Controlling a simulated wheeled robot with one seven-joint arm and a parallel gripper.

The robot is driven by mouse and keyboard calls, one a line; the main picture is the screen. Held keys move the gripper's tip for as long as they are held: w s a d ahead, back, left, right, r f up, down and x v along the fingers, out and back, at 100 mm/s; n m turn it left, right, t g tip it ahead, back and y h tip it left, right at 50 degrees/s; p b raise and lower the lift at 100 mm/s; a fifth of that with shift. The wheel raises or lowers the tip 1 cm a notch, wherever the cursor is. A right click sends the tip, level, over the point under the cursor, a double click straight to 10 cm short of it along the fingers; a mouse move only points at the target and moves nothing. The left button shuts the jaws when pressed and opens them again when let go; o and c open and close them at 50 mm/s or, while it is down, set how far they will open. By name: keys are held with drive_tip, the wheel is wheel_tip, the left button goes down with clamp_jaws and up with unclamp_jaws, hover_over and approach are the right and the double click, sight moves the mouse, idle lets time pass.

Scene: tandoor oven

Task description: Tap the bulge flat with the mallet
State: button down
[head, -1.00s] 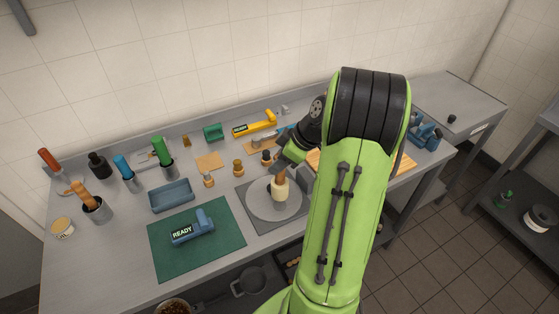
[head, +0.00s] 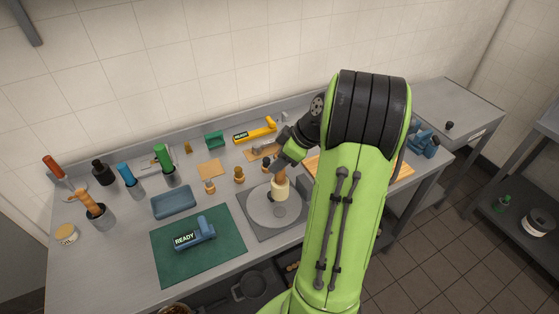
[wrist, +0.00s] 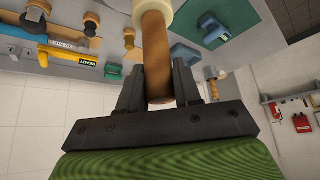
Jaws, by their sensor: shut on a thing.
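My gripper (head: 285,164) is shut on the brown handle of the mallet; its dark fingers (wrist: 157,88) close on both sides of the handle in the wrist view. The mallet's cream head (head: 280,189) points down over a round grey disc (head: 262,213) on a square grey plate (head: 246,200). The head also shows at the top of the wrist view (wrist: 150,8). A small dark spot (head: 280,211) shows on the disc just below the head. I cannot tell whether the head touches the disc, and I cannot make out the bulge.
A green mat (head: 165,265) with a blue READY tool (head: 205,232) lies left of the plate. A blue tray (head: 173,202), small wooden-knobbed tools (head: 239,175) and a yellow tool (head: 258,131) stand nearby. An orange board (head: 403,172) lies right, partly behind my arm.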

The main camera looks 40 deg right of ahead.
sight(280, 183)
wheel_tip(280, 183, down, 10)
drive_tip(key=b, duration=0.9)
drive_tip(key=shift+s+r, duration=0.1)
wheel_tip(280, 183, up, 9)
drive_tip(key=p, duration=0.6)
drive_tip(key=shift+p, duration=0.4)
wheel_tip(280, 183, down, 10)
drive_tip(key=b, duration=0.9)
drive_tip(key=shift+r+p, duration=0.35)
drive_tip(key=shift+r, duration=0.25)
drive_tip(key=shift+r+p, duration=0.3)
wheel_tip(280, 183, up, 5)
drive_tip(key=p, duration=0.4)
drive_tip(key=shift+f, duration=0.15)
